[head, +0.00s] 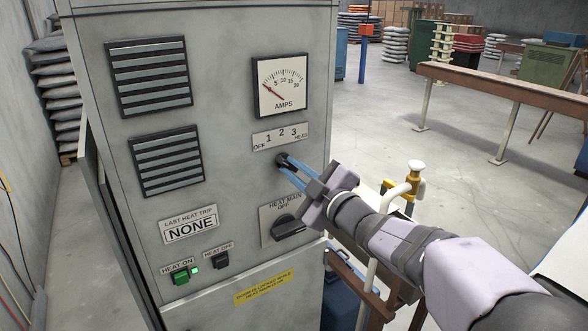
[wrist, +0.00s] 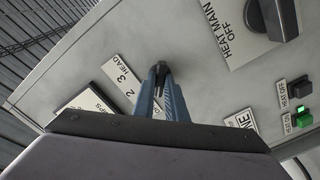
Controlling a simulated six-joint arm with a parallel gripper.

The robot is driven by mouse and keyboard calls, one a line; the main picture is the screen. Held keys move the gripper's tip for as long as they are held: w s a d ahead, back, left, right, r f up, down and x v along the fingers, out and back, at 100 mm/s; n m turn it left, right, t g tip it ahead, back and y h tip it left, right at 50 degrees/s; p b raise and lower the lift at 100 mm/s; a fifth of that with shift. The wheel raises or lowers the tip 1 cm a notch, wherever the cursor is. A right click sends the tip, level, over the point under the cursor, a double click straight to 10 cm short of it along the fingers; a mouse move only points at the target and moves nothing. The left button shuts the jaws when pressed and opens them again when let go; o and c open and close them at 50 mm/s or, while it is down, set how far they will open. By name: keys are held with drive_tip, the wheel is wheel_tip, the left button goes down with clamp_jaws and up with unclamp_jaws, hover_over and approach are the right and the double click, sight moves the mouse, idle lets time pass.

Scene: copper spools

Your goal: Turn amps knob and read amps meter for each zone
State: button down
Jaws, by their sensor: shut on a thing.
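The amps meter (head: 279,86) is a white square dial on the grey cabinet front, marked 5 to 20. Its red needle points up and left, near the low end of the scale. Below it is a label plate (head: 280,137) reading OFF, 1, 2, 3, HEAD. The small black amps knob (head: 282,161) sits under this plate. My gripper (head: 291,171) has its blue fingers shut on the knob. In the wrist view the knob (wrist: 158,68) shows dark between the fingertips. The fingers hide much of it, so I cannot tell its setting.
The HEAT MAIN switch (head: 288,226) is just below my gripper. The HEAT ON button (head: 181,278) glows green beside the black HEAT OFF button (head: 221,261). Vents are at the upper left. A white-capped pipe (head: 416,168) stands right of the cabinet, near my arm.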

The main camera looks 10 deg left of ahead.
drive_tip(key=shift+f+m, duration=0.1)
drive_tip(key=shift+m, duration=1.1)
drive_tip(key=c, duration=1.8)
unclamp_jaws()
drive_tip(key=b+v, duration=0.2)
drive_tip(key=v, duration=0.5)
drive_tip(key=shift+d+b, duration=0.2)
drive_tip(key=shift+b, duration=0.15)
drive_tip(key=shift+s, duration=0.15)
